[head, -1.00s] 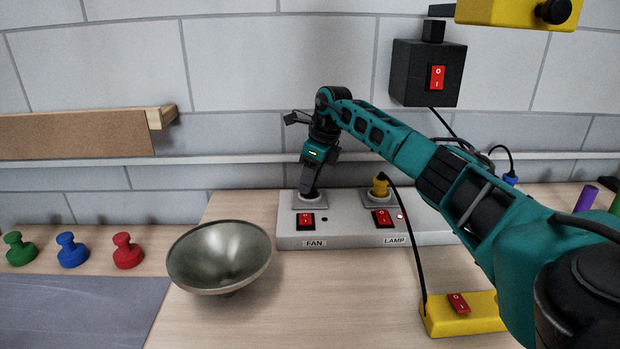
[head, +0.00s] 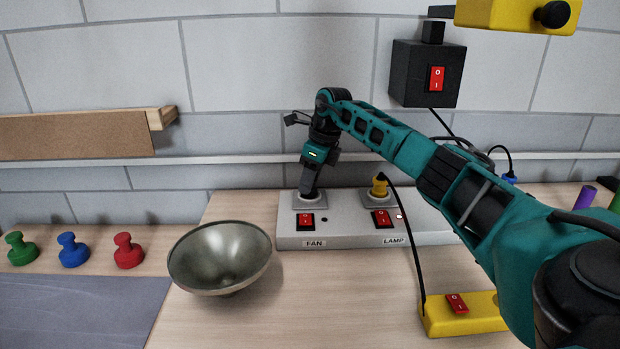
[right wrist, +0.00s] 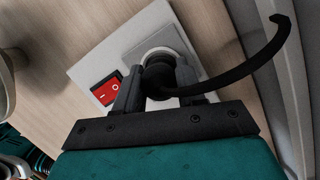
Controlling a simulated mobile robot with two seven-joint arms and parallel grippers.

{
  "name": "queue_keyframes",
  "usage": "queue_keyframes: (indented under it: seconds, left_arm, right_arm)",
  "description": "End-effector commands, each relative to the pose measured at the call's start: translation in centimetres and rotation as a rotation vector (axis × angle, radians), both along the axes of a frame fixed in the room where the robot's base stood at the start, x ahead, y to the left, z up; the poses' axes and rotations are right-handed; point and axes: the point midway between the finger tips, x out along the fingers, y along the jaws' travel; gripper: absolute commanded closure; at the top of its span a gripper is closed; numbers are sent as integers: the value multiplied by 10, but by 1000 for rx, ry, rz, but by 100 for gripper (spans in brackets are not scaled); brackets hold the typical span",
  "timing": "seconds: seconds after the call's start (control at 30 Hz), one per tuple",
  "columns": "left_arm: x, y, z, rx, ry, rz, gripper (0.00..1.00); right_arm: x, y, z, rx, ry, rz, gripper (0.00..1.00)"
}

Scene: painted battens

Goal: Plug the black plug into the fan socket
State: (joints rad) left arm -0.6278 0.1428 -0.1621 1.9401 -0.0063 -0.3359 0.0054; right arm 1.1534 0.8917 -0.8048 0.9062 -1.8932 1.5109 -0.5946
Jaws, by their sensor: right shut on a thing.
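My right gripper (head: 309,192) is at the fan socket (head: 298,203), the left one on the grey power strip (head: 345,229), above the label FAN. In the right wrist view the gripper (right wrist: 158,95) is shut on the black plug (right wrist: 160,76), with its cable curving off to the right. The plug is at the round socket (right wrist: 150,52); its pins are hidden, so I cannot tell how deep it sits. A red switch (head: 306,220) lies in front of the socket. My left gripper is not in view.
A yellow plug (head: 379,185) stands in the lamp socket, its black cable running to a yellow switch box (head: 461,314). A metal bowl (head: 220,258) stands left of the strip. Red, blue and green knobbed pieces (head: 128,251) stand farther left. A black switch box (head: 427,73) hangs above.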

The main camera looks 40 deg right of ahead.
Motion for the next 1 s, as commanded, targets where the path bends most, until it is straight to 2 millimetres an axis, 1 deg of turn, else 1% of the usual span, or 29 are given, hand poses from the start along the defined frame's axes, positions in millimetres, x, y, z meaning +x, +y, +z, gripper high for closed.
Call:
queue_keyframes:
  seconds: [0.27, 0.6, 1.0]
  left_arm:
    - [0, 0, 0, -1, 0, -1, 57]
    - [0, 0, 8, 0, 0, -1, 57]
    - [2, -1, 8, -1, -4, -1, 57]
  right_arm:
    - [0, 0, 1, 0, -1, 0, 88]
    - [0, 0, 1, 0, 0, 0, 88]
    - [0, 0, 0, 0, -1, 0, 88]
